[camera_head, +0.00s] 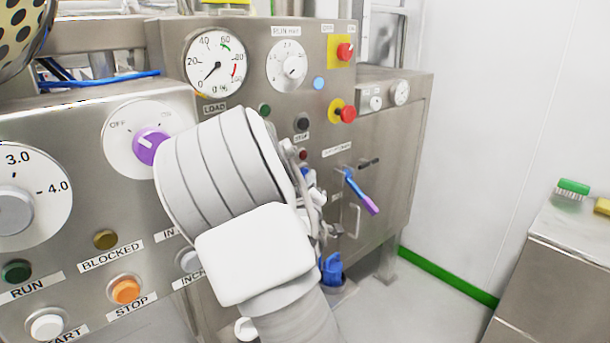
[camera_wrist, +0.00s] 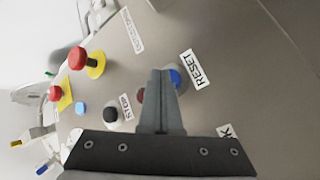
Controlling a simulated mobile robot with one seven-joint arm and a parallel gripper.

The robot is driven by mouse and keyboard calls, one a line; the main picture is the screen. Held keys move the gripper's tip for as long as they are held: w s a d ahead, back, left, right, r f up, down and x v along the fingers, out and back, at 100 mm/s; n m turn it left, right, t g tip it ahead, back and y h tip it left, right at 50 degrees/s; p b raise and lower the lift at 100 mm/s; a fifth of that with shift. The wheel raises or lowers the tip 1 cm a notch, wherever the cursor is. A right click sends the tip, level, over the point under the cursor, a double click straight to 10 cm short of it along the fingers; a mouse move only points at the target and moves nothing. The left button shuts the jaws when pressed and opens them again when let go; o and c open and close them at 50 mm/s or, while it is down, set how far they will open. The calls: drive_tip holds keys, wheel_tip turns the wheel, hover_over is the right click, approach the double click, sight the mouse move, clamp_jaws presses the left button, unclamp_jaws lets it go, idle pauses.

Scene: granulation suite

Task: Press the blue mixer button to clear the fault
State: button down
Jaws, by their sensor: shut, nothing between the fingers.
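In the wrist view the blue button (camera_wrist: 178,80) sits on the steel panel beside the RESET label (camera_wrist: 196,69). My gripper (camera_wrist: 162,73) is shut and empty. Its fingertips overlap the left part of the blue button, so some of the button is hidden. I cannot tell whether the tips touch it. In the head view my arm covers this part of the panel, and the fingertips cannot be made out.
A black button (camera_wrist: 110,115) by a STOP label and a dark red one (camera_wrist: 141,95) lie close to my fingers. A red emergency button (camera_wrist: 78,58) and a small light-blue disc (camera_wrist: 81,107) are further left. A blue-purple lever (camera_head: 361,191) sticks out right of my arm.

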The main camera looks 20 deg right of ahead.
drive_tip(key=shift+s+d, duration=0.15)
drive_tip(key=shift+s, duration=0.3)
drive_tip(key=shift+s, duration=0.1)
drive_tip(key=s, duration=0.1)
drive_tip(key=s+d, duration=0.1)
drive_tip(key=s, duration=0.2)
drive_tip(key=shift+s+d, duration=0.25)
drive_tip(key=shift+d, duration=0.15)
idle(0.6)
